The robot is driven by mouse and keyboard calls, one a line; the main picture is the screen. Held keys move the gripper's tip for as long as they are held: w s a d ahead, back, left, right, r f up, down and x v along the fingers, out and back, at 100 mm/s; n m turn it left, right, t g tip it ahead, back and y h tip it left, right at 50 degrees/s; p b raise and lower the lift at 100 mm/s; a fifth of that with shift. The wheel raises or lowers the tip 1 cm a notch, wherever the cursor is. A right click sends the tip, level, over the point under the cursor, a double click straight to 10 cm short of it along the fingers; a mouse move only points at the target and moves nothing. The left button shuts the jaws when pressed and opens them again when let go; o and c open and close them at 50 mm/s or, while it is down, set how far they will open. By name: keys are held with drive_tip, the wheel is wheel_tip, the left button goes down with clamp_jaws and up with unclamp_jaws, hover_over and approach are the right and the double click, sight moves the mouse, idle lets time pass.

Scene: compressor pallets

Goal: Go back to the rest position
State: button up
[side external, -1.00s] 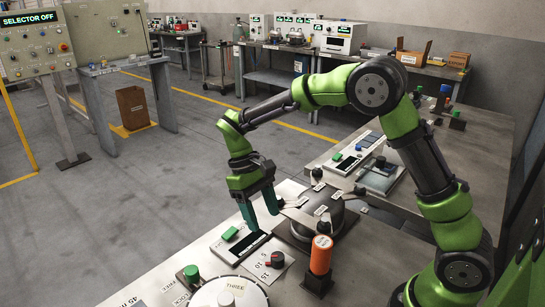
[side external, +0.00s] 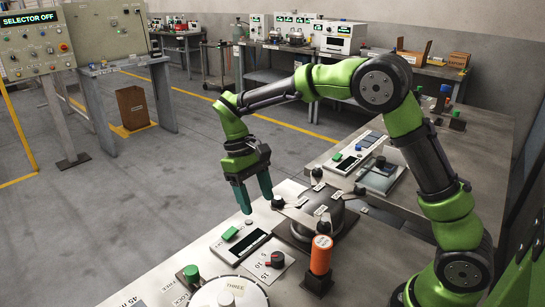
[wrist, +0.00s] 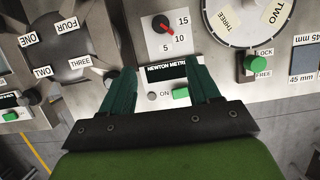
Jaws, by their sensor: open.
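My gripper (side external: 256,199) is at the end of my green arm, pointing down above the near bench's panel in the side view. Its two teal fingers are apart with nothing between them. In the wrist view the open fingers (wrist: 160,92) hang over the panel with the NEWTON METRE label and the green ON button (wrist: 181,93). That green button (side external: 230,233) also shows in the side view, just below and left of the fingers. The selector knob (wrist: 163,25) with marks 5, 10 and 15 lies ahead in the wrist view.
A dark round compressor (side external: 322,215) with numbered tags stands right of my gripper. An orange cylinder (side external: 320,255) stands upright nearer the camera. A round dial marked THREE (wrist: 229,13) and a green lock knob (wrist: 258,63) are at the wrist view's right. Air above the bench is clear.

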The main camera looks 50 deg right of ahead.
drive_tip(key=s+d+r+m+t+y, duration=0.1)
drive_tip(key=s+r+t, duration=0.4)
drive_tip(key=s, duration=0.3)
drive_tip(key=s+d+r+m+t+y, duration=0.1)
drive_tip(key=s+r+m+t, duration=0.1)
drive_tip(key=s+r+t, duration=0.3)
drive_tip(key=s+t, duration=0.1)
drive_tip(key=s, duration=0.3)
drive_tip(key=shift+s+d+m, duration=0.15)
drive_tip(key=shift+d+m, duration=0.15)
drive_tip(key=shift+d, duration=0.1)
